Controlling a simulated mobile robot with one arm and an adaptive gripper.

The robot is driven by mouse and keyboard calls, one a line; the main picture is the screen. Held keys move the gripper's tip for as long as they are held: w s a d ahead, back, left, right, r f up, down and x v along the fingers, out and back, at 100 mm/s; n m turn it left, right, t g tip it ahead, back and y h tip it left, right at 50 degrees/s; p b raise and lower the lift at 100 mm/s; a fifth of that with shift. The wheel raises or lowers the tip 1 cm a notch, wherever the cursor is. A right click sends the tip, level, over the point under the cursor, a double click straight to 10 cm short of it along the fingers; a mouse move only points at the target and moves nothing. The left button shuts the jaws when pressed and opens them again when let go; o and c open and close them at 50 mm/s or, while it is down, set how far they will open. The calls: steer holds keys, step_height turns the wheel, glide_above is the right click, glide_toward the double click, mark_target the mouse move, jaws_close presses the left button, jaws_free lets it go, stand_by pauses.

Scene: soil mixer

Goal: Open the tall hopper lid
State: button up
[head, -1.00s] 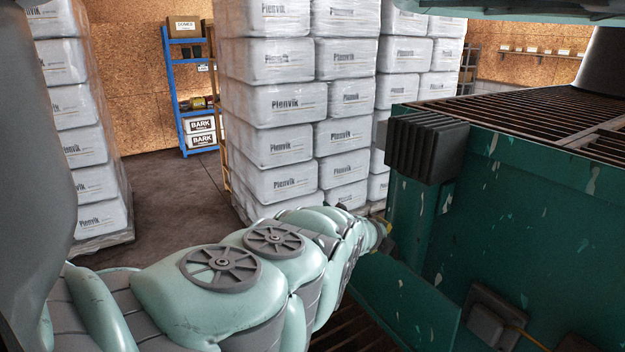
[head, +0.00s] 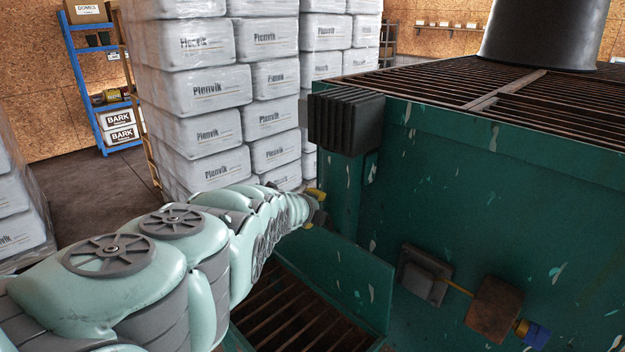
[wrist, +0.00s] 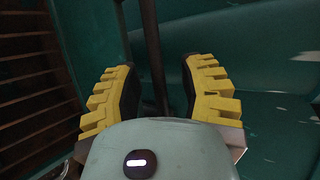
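The tall green hopper (head: 490,170) fills the right of the head view, with chipped paint and a rusty slatted grate (head: 450,85) on top. I cannot tell which part is its lid. My gripper (head: 316,205) is at the hopper's front left, beside a lower green panel (head: 340,270) and below a black ribbed block (head: 345,120). The arm hides part of it there. In the wrist view my gripper (wrist: 160,68) has its yellow fingers apart. A dark upright bar (wrist: 150,45) shows between them; I cannot tell whether they touch it. Green panels lie behind.
A lower slatted grate (head: 285,315) lies below the arm. Wrapped stacks of white bags (head: 215,95) stand behind the arm. A blue shelf (head: 90,75) is at the back left. A box with a cable (head: 425,275) sticks out from the hopper's front. Bare floor shows at left.

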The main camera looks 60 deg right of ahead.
steer(key=shift+s+r, duration=0.1)
steer(key=shift+s+r, duration=0.1)
steer(key=shift+r, duration=4.75)
steer(key=shift+w, duration=0.2)
